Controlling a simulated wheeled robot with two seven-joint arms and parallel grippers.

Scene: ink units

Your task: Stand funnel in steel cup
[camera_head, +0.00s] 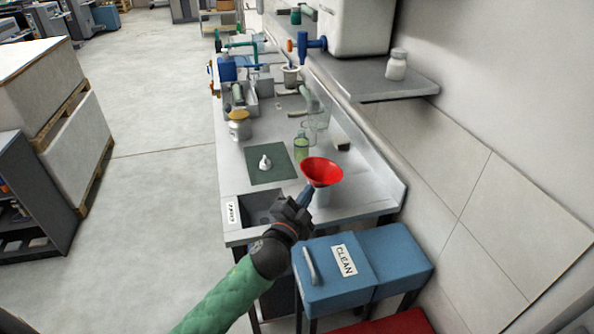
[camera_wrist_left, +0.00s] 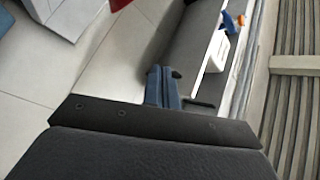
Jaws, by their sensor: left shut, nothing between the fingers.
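The red funnel (camera_head: 322,171) is upright, wide mouth up, directly above the steel cup (camera_head: 322,196) near the bench's front right corner. Its cone hides the cup's rim, and its spout is out of sight, apparently inside the cup. My left gripper (camera_head: 306,196) is shut and empty, just left of the cup. I cannot tell whether its fingertips touch the cup or funnel. In the left wrist view its blue fingers (camera_wrist_left: 163,87) are together with nothing between them. My right gripper is not in view.
A green bottle (camera_head: 301,148) and a clear glass (camera_head: 309,131) stand behind the funnel. A small white item (camera_head: 265,162) lies on a dark green mat (camera_head: 268,177). Blue bins (camera_head: 335,285) marked CLEAN stand in front.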

